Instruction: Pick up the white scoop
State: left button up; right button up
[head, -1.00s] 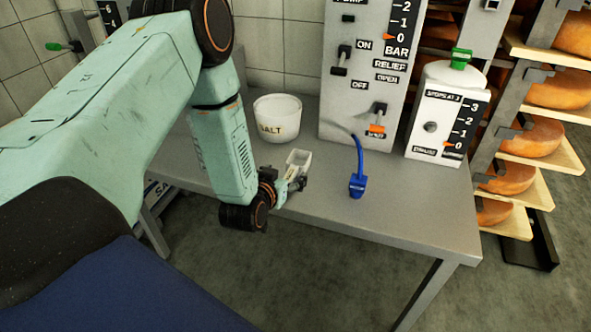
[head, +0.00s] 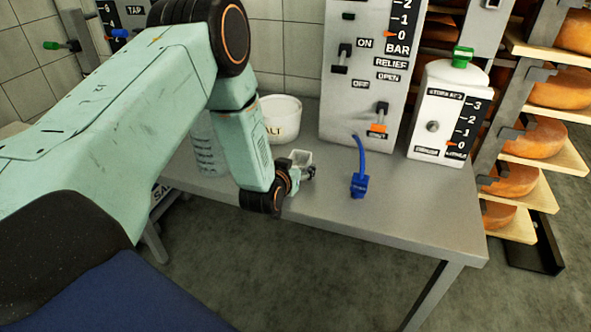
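The white scoop (head: 301,157) lies at or just above the grey table, in front of the salt tub. Only its open bowl shows clearly; its handle side is hidden behind my gripper. My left gripper (head: 306,173) is at the scoop's near side, its small dark fingers right by the scoop. I cannot tell whether the fingers are closed on the handle or only beside it. My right gripper is not in view.
The white salt tub (head: 281,119) stands behind the scoop, partly covered by my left arm. A blue tool on a cord (head: 359,185) lies to the right. A grey control panel (head: 362,85) and white dispenser (head: 447,110) stand behind. The table's right front is clear.

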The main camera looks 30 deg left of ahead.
pick_arm(q)
jog(key=c, duration=0.9)
notch_tip(320, 180, up, 10)
jog(key=p, duration=0.3)
jog(key=shift+p, duration=0.4)
